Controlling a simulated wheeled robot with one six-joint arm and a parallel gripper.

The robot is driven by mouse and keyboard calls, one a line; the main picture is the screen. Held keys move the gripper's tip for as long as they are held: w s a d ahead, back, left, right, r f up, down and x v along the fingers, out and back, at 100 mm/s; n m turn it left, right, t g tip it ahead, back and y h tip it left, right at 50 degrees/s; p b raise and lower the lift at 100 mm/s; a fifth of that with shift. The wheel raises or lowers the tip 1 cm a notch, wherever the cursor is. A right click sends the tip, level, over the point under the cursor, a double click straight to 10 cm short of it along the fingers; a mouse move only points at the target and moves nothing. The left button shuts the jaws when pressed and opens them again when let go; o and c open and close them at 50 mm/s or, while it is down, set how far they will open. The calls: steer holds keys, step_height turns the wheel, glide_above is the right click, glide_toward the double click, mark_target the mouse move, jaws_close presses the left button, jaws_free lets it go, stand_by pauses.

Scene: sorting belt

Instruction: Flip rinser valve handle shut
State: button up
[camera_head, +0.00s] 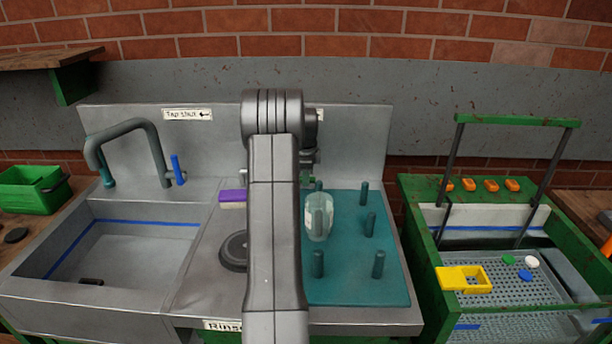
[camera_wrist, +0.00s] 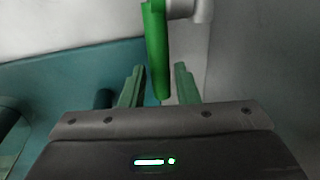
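In the wrist view a green lever handle (camera_wrist: 156,50) hangs down from a grey metal fitting (camera_wrist: 190,8); I take it as the rinser valve handle. My gripper (camera_wrist: 160,84) is open, with a green finger on each side of the handle's lower end. The handle's tip reaches down between the fingers; a gap shows on both sides, and I cannot tell whether either finger touches it. In the head view my arm covers the handle and most of the rinser fitting. The partly covered "Rinse" label (camera_head: 222,325) is on the front edge.
A clear glass (camera_head: 318,218) stands over a peg on the teal mat (camera_head: 345,285) with several pegs. A dark round disc (camera_head: 233,252) and purple sponge (camera_head: 232,196) lie left of my arm. The sink (camera_head: 130,250) has a tap with a blue handle (camera_head: 178,170).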

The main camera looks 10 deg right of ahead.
jaws_close()
steer(key=shift+r, duration=0.1)
steer(key=shift+w+a+r+h+b, duration=0.1)
steer(key=shift+a+r+h+b, duration=0.15)
steer(key=shift+h, duration=0.4)
steer(key=shift+a+r+h+b, duration=0.1)
steer(key=shift+a+r+h, duration=0.15)
steer(key=shift+h, duration=0.4)
steer(key=h+b, duration=0.1)
steer(key=a+r+h, duration=0.1)
steer(key=shift+w+r+g+h+b, duration=0.1)
steer(key=shift+g+h+b, duration=0.2)
steer(key=shift+g+b, duration=0.1)
steer(key=a+h+b, duration=0.1)
steer(key=r+h+b, duration=0.1)
steer(key=h+b, duration=0.1)
steer(key=a+n+h+b, duration=0.1)
steer(key=h+b, duration=0.1)
steer(key=shift+w+a+r+g, duration=0.25)
steer(key=shift+w+a+g, duration=0.05)
steer(key=shift+a+g, duration=0.1)
steer(key=shift+w+a+r+n+g+h+b, duration=0.15)
steer(key=shift+a+h+b, duration=0.25)
steer(key=shift+h+b, duration=0.35)
steer(key=shift+a+r+n+g+h+b, duration=0.15)
steer(key=shift+a+h+b, duration=0.25)
steer(key=shift+h+b, duration=0.35)
steer(key=shift+w+a+r+h+b, duration=0.15)
steer(key=shift+a+h+b, duration=0.25)
steer(key=shift+h+b, duration=0.3)
